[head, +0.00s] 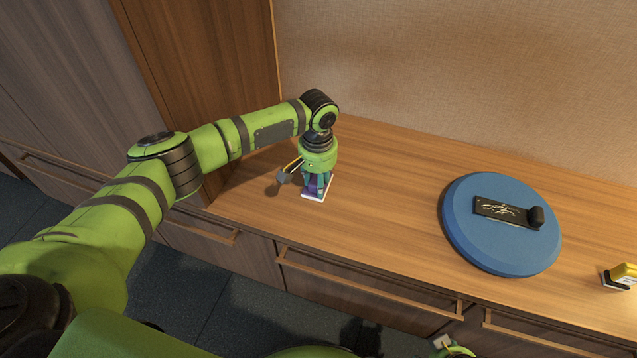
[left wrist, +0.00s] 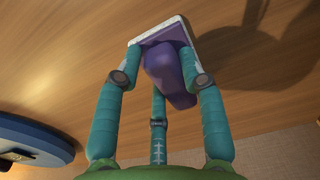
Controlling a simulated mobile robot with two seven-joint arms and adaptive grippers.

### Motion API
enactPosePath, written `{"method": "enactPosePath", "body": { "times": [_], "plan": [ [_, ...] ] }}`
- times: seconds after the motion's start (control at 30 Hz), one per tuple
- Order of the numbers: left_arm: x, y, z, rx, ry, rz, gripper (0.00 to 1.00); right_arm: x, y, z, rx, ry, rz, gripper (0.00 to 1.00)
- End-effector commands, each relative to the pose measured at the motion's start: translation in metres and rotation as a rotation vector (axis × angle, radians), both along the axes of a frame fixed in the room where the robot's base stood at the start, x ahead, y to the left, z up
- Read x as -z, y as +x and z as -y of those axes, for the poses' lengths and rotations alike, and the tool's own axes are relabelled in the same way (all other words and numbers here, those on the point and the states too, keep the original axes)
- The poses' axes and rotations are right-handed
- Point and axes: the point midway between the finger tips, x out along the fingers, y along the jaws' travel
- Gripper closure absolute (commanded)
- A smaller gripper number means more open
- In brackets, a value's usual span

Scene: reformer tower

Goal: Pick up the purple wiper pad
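The purple wiper pad (head: 312,187), with a purple handle and a flat white base, lies on the wooden counter under my left gripper (head: 315,182). In the left wrist view, the purple handle (left wrist: 172,75) points towards the camera. The teal fingers of my left gripper (left wrist: 161,60) stand on both sides of it, with the tips close to the pad's base. A third finger is partly behind the handle. Whether the fingers press on the handle is unclear. At the bottom edge of the head view, only a small part of what seems to be my right gripper (head: 450,347) shows.
A blue round disc (head: 475,245) lies on the counter to the right, with a black brush-like tool (head: 510,213) on it. A yellow and black item (head: 622,276) with a white base is at the far right. A wooden cabinet panel (head: 215,75) stands close behind my left arm.

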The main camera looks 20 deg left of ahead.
Motion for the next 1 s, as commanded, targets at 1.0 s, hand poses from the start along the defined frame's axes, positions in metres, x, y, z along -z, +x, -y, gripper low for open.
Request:
{"method": "enactPosePath", "body": {
  "times": [1.0],
  "plan": [
    [-0.065,0.002,0.043,0.003,0.001,-0.006,1.0,0.05,-0.013,0.001,-0.006,-0.002,-0.034,0.36]
  ]
}}
